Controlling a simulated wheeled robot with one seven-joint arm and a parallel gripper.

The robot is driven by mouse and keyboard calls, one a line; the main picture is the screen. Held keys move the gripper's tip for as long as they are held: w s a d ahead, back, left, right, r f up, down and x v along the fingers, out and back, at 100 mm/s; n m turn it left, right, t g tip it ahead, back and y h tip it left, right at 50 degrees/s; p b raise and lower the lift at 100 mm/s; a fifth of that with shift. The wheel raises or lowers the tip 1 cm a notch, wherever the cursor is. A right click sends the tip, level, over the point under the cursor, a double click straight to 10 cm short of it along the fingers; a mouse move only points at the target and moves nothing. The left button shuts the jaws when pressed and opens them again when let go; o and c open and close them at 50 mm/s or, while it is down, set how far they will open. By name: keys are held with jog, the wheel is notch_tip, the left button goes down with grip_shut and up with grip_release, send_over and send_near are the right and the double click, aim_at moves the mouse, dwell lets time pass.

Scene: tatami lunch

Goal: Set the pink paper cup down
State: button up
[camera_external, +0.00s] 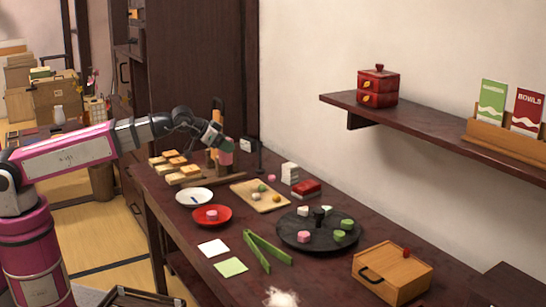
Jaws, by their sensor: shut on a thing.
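My gripper (227,148), with green fingers, is at the back left of the dark table (345,262). It is shut on a small pink paper cup (226,158), which shows just below the fingers. The cup looks roughly upright, and the fingers hide its upper part. It is in front of wooden upright parts near the back of the table. I cannot tell whether its base touches the surface below.
Wooden blocks (168,158) stand left of the cup. A white plate (208,197), a red plate (226,220), a wooden board (272,203) and a black round tray (290,238) lie nearer the front. Green tongs (262,250) and a wooden box (398,275) are in front.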

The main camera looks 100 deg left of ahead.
notch_tip(320, 180, up, 23)
jog(key=shift+r, duration=0.1)
jog(key=s+a+m+t+h, duration=0.1)
jog(key=s+a+m+h, duration=0.2)
jog(key=a, duration=1.1)
jog(key=s+a+m+h, duration=0.2)
jog(key=s+a+m, duration=0.1)
jog(key=a, duration=1.1)
jog(key=s+a+m+t+h, duration=0.1)
jog(key=s+a+m+h, duration=0.2)
jog(key=a, duration=1.1)
notch_tip(320, 180, down, 26)
jog(key=shift+s+f+x, duration=0.25)
jog(key=shift+f+x, duration=0.1)
jog(key=shift+x, duration=2.3)
jog(key=shift+s+f+x, duration=0.25)
jog(key=shift+f+x, duration=0.1)
jog(key=shift+x, duration=2.3)
jog(key=shift+s+f+x, duration=0.2)
jog(key=shift+f+x, duration=0.15)
jog(key=shift+x, duration=2.25)
jog(key=shift+a+f, duration=0.1)
jog(key=shift+a, duration=0.1)
